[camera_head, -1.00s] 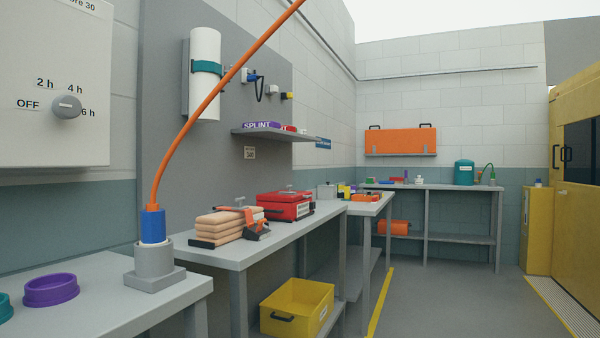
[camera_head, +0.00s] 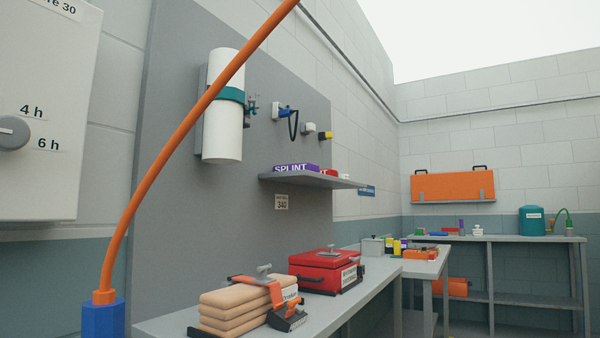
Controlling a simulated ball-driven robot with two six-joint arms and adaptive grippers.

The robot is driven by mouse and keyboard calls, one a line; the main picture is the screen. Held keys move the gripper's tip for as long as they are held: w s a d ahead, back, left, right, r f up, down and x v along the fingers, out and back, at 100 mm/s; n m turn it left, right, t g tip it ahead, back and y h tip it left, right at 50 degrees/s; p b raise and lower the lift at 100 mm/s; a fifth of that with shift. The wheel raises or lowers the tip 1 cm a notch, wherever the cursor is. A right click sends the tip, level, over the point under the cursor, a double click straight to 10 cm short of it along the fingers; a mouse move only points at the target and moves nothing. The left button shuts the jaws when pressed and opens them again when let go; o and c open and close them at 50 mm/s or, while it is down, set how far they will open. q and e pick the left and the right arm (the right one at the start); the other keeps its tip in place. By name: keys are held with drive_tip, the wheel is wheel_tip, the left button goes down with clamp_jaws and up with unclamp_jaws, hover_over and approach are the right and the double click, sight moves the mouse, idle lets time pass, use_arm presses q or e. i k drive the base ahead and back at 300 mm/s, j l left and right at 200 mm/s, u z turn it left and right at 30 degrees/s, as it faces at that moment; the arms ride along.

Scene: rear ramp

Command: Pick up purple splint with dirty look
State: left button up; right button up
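The purple splint (camera_head: 297,168) lies on a grey wall shelf (camera_head: 312,180) and carries the white word SPLINT. It sits at the left part of the shelf, with a red item (camera_head: 329,173) to its right. Only its front and part of its top show, and I cannot make out any dirt on it from here. Neither of my grippers is in view.
A grey bench (camera_head: 352,301) below the shelf holds a stack of tan pads (camera_head: 236,311) and a red case (camera_head: 325,272). An orange cable (camera_head: 180,128) rises from a blue plug (camera_head: 103,318) across the left foreground. A white cylinder (camera_head: 222,130) hangs on the wall panel.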

sight(309, 166)
drive_tip(key=i+l, duration=0.2)
drive_tip(key=i+u, duration=0.1)
drive_tip(key=u, duration=0.75)
drive_tip(key=i+l+u, duration=0.1)
drive_tip(key=l+u, duration=1.15)
drive_tip(key=l, duration=0.2)
